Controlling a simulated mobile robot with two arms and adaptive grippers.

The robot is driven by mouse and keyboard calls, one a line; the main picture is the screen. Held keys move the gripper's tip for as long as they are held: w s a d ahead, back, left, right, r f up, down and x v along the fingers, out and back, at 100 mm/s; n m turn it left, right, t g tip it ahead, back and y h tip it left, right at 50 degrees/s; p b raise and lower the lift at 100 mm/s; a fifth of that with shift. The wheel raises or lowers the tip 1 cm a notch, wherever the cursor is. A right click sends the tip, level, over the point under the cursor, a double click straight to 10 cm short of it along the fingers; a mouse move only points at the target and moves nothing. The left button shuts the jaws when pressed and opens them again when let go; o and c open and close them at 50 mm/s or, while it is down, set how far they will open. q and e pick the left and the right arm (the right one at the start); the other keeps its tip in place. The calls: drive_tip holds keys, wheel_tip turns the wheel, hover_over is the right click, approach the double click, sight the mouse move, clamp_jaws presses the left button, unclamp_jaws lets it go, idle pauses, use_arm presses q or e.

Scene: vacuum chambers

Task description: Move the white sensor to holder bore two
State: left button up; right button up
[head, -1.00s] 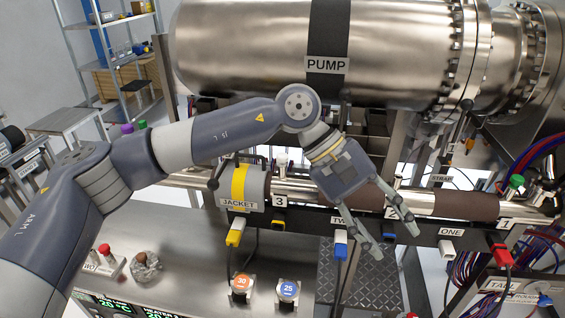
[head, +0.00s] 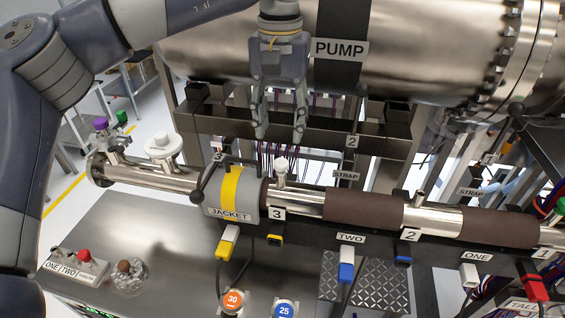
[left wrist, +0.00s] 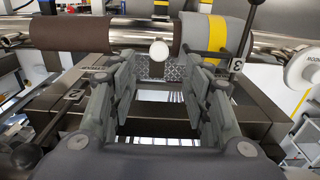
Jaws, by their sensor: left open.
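The white sensor (head: 281,166) stands upright in a port on the steel pipe, between the grey jacket and a brown wrap. Its round white head also shows in the left wrist view (left wrist: 159,50), beyond and between the fingertips. My left gripper (head: 281,131) is open and empty, with its fingers pointing down. It shows behind and above the sensor in the head view, apart from it. The holder (head: 62,268), a small block labelled ONE and TWO, sits on the bench at the lower left. A red knob stands on it; the bore openings are too small to make out. My right gripper is out of view.
The grey jacket (head: 230,193) with a yellow band lies just left of the sensor. The brown wrap (head: 363,208) is to its right. The large pump vessel (head: 400,70) fills the back.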

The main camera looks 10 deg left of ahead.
sight(281, 161)
use_arm(q)
drive_tip(key=shift+s+f, duration=0.1)
drive_tip(key=shift+s, duration=0.2)
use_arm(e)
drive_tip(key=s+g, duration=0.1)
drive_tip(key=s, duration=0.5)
use_arm(q)
drive_tip(key=f+b, duration=0.3)
drive_tip(key=shift+w+f, duration=0.2)
drive_tip(key=shift+w, duration=0.15)
wheel_tip(281, 161, down, 2)
drive_tip(key=shift+s+f+b, duration=0.1)
drive_tip(key=shift+f+b, duration=0.05)
drive_tip(key=shift+b, duration=1.1)
drive_tip(key=shift+f+b, duration=0.6)
drive_tip(key=shift+f, duration=1)
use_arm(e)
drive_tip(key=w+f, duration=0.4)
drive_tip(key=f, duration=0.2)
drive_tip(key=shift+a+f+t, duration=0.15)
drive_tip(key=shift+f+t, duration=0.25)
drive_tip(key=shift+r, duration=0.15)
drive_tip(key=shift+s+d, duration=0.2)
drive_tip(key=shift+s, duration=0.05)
use_arm(q)
drive_tip(key=shift+p, duration=0.35)
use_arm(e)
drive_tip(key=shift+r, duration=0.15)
